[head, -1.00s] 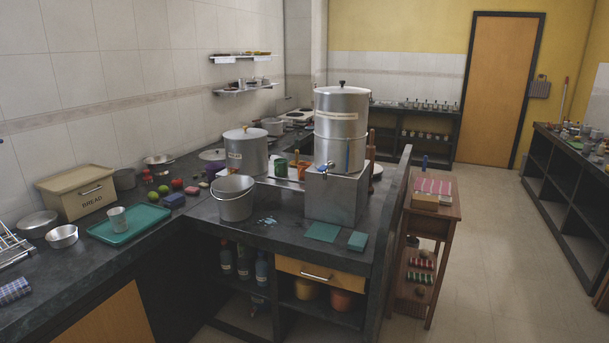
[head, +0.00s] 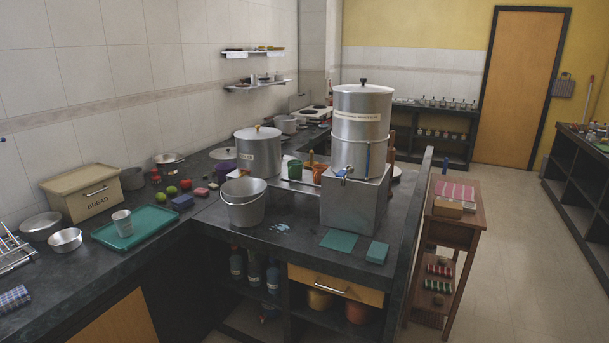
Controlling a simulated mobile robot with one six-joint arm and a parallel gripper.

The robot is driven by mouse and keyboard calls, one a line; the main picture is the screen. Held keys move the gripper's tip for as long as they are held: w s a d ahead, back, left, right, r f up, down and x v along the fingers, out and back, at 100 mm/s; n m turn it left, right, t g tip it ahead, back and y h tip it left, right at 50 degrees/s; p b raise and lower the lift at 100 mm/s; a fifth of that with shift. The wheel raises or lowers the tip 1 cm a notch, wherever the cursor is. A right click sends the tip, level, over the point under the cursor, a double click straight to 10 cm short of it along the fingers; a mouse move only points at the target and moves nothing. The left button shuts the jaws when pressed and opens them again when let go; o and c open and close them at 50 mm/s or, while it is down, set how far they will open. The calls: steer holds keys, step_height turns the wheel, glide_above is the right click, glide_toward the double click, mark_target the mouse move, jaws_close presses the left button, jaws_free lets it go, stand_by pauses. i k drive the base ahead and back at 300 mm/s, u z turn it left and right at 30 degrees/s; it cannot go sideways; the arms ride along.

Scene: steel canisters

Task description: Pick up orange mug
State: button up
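An orange mug (head: 318,173) stands on the dark counter, between the large steel canister with a lid (head: 258,152) and the steel urn with a tap (head: 361,128). The urn's metal stand (head: 352,205) partly hides the area right of the orange mug. My gripper is not in view.
A steel bucket (head: 243,203) stands in front of the mugs on the counter. A teal tray (head: 135,228) with a metal cup and a bread box (head: 85,192) are at left. A wooden side table (head: 450,225) stands right of the counter. Open floor (head: 510,270) lies right.

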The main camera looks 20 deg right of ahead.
mark_target(319, 175)
steer(key=u, duration=0.8)
steer(key=i, duration=2.05)
steer(key=z, duration=0.65)
